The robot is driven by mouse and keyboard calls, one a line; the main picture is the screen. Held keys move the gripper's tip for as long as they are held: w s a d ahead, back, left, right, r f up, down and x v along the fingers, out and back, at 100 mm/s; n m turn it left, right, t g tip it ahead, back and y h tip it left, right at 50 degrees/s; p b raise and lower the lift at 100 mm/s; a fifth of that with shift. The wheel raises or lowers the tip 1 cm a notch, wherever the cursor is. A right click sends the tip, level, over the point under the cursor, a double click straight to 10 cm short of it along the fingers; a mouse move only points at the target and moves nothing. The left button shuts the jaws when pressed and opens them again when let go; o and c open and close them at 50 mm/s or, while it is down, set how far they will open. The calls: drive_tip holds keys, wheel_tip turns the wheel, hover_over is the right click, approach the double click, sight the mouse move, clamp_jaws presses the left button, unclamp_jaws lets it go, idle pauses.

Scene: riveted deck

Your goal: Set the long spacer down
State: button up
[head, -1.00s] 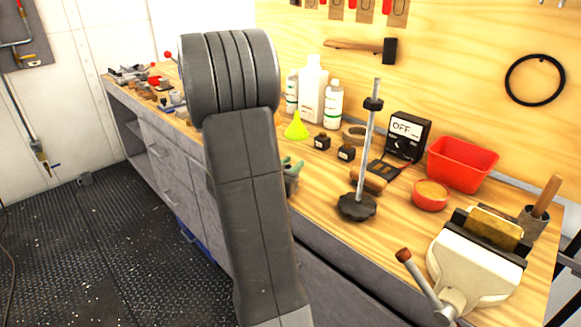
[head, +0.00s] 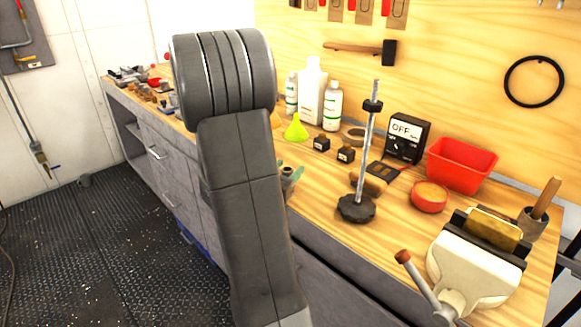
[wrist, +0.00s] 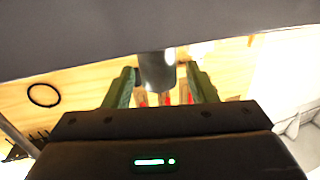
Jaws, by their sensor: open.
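A plain grey cylinder, which looks like the long spacer (wrist: 154,76), shows between the fingers of my gripper (wrist: 161,70) in the wrist view. The green fingers stand apart, with a gap on either side of the cylinder. Its far end and what it rests on cannot be made out. In the head view my arm covers most of the gripper (head: 289,178); only a bit of greenish finger and grey shows at the bench's front edge. A stand with an upright metal rod (head: 367,150) and a black knobbed base stands on the bench to the right.
The wooden bench (head: 325,205) has bare room left of the stand. A red bin (head: 462,164), round red dish (head: 430,196) and vise (head: 476,268) crowd the right. White bottles (head: 311,92), a yellow funnel (head: 296,129) and small black blocks (head: 345,154) stand behind.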

drive_tip(key=v, duration=1)
drive_tip(key=x, duration=1.2)
drive_tip(key=shift+f, duration=0.2)
drive_tip(key=shift+r, duration=0.2)
